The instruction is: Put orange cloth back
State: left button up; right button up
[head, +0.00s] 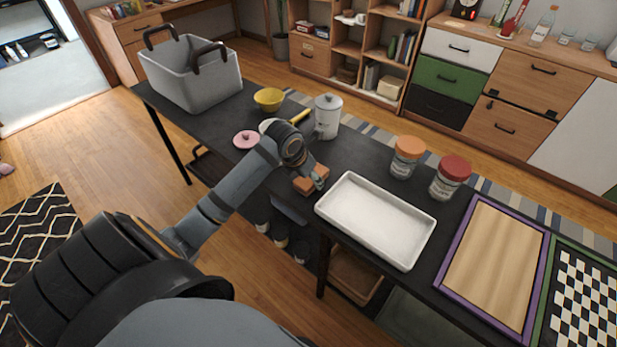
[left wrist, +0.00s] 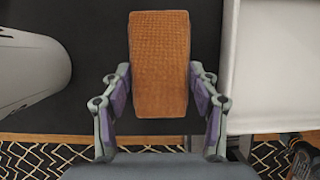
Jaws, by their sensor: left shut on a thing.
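The orange cloth (head: 303,187) is a small folded, textured block on the dark table, just left of the white tray. It also shows in the left wrist view (left wrist: 160,62), upright in the picture between the fingers. My left gripper (head: 314,180) is over it in the head view. In the left wrist view its two fingers (left wrist: 160,100) stand on both sides of the cloth's near end and are shut on it. I cannot tell whether the cloth touches the table or hangs just above it. My right gripper is not in view.
The white tray (head: 374,219) lies close on the right. A white lidded canister (head: 327,117) stands behind, with a yellow bowl (head: 268,99) and pink lid (head: 246,140) to the left. Two jars (head: 406,160) stand behind the tray. A grey basket (head: 196,80) is at the far left end.

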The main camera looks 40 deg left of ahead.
pick_arm(q)
jog(key=shift+f+b, duration=0.2)
jog(key=shift+b, duration=0.1)
jog(key=o, duration=1)
jog(key=shift+r, duration=0.1)
jog(key=shift+r, duration=0.1)
jog(key=shift+r+p, duration=0.3)
jog(key=shift+p, duration=0.1)
jog(key=shift+p+v, duration=1)
jog(key=shift+v, duration=4.85)
jog(key=shift+f, duration=0.1)
